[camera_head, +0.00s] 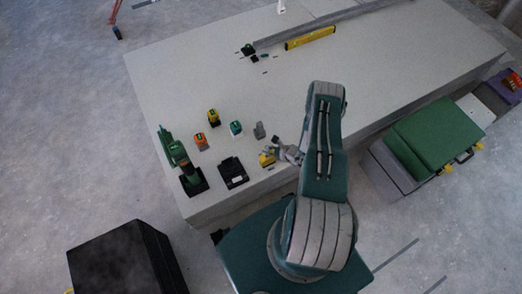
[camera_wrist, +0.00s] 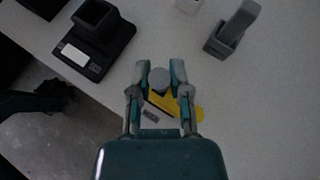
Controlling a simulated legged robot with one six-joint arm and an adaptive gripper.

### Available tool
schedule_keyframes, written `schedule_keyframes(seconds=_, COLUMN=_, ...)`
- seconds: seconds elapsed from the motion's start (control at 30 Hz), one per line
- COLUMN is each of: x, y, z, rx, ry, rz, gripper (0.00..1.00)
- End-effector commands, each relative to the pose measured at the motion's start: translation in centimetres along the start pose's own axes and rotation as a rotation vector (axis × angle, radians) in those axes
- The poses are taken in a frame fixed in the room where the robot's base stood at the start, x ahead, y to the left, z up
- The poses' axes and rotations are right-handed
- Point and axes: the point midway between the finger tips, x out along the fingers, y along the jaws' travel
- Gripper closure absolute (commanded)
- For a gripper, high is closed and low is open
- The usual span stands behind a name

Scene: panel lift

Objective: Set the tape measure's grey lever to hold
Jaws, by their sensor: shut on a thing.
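The yellow tape measure (camera_head: 266,160) lies near the front edge of the table, beside my gripper (camera_head: 282,153). In the wrist view, part of its yellow body (camera_wrist: 163,101) shows between and behind my fingers. Its grey round-topped lever (camera_wrist: 159,80) stands between the fingertips of my gripper (camera_wrist: 160,76), which is shut on it. The fingers hide the sides of the tape measure. The lever's setting cannot be told from these views.
A black device (camera_head: 232,173) and a green tool (camera_head: 177,155) stand left on the table (camera_head: 390,70). A grey holder (camera_wrist: 222,44) stands close by. Small orange (camera_head: 200,140), yellow (camera_head: 213,117) and green (camera_head: 236,127) items stand behind. A yellow level (camera_head: 310,38) lies far back; the table's middle is clear.

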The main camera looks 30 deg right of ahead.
Motion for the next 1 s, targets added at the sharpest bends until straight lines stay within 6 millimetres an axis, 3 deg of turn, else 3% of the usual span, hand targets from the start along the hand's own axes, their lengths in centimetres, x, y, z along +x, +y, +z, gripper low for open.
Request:
schedule_keyframes(seconds=0.5, x=-1.0, y=1.3, z=-1.6, rx=-0.175, ry=-0.321, rz=-0.140, gripper=1.00)
schedule_keyframes(seconds=1.0, x=-1.2, y=1.6, z=-1.9, rx=-0.226, ry=-0.416, rz=-0.174, gripper=1.00)
